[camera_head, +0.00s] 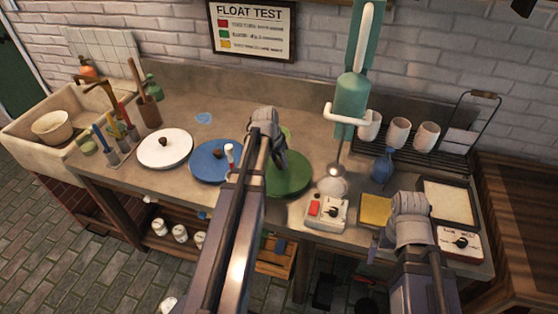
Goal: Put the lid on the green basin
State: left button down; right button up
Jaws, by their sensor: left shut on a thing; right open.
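A round green disc (292,181) is on the counter, partly covered by my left arm. I cannot tell whether it is the basin or its lid. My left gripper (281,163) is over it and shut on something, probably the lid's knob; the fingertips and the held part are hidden. A green sliver (287,133) shows just behind the gripper. My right gripper (376,248) is open, low at the counter's front edge, apart from the green disc; its fingers are hard to make out.
A blue disc with a brown knob (209,170) and a white one (166,150) lie to the left. A tall green dispenser (350,98), a control box (326,213), a yellow pad (375,210), a blue bottle (382,168) and a cup rack (445,158) stand to the right.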

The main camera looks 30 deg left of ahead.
pick_arm(q)
jog(key=shift+f, duration=0.4)
jog(key=shift+f+b, duration=0.15)
jog(key=shift+b, duration=0.15)
grip_release()
dwell(0.7)
jog(key=shift+r+p, duration=3.55)
jog(key=shift+r, duration=0.05)
jog(key=shift+f, duration=0.15)
